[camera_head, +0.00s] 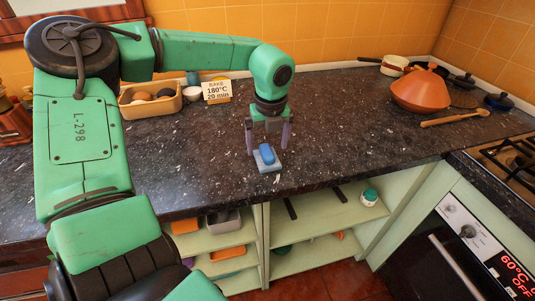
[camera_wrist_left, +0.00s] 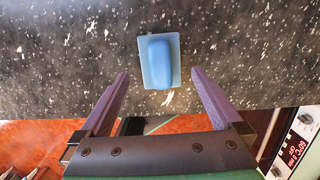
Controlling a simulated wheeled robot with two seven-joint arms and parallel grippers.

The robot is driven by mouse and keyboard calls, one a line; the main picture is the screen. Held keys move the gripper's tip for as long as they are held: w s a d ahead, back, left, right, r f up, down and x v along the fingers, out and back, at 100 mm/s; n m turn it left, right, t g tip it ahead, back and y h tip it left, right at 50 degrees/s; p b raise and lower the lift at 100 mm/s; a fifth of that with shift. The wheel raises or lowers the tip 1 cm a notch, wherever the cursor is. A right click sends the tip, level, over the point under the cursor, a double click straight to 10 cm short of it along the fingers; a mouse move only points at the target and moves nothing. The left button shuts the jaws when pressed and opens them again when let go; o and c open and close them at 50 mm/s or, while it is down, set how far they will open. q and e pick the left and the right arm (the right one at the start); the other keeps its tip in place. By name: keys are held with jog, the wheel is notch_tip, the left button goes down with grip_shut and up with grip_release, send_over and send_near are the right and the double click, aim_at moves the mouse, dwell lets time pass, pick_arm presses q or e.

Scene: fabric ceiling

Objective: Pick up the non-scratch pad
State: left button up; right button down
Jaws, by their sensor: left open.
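The non-scratch pad (camera_head: 267,158) is a blue block with a raised, rounded top and a paler, flat base. It lies on the dark speckled countertop near the front edge. In the left wrist view the pad (camera_wrist_left: 159,62) lies ahead of the fingertips and centred between their lines. My left gripper (camera_head: 268,145) points down over the pad, its two purple fingers apart. In the left wrist view the left gripper (camera_wrist_left: 158,75) is open with nothing between its fingers. My right gripper does not show in either view.
A tan tray with eggs (camera_head: 150,108) and a sign (camera_head: 217,91) stand at the back left. An orange tagine (camera_head: 420,92), a wooden spoon (camera_head: 455,118) and pans are at the back right. Open shelves (camera_head: 315,250) lie below the counter. The counter around the pad is clear.

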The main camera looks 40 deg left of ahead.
aim_at(267, 150)
pick_arm(q)
jog(key=f, duration=0.2)
jog(key=a+f, duration=0.1)
jog(key=f, duration=0.1)
jog(key=shift+w+p, duration=0.35)
jog(key=shift+p, duration=0.05)
jog(key=shift+r, duration=0.15)
jog(key=c, duration=1.4)
notch_tip(267, 150, up, 10)
jog(key=shift+d+b, duration=0.1)
jog(key=shift+b, duration=0.85)
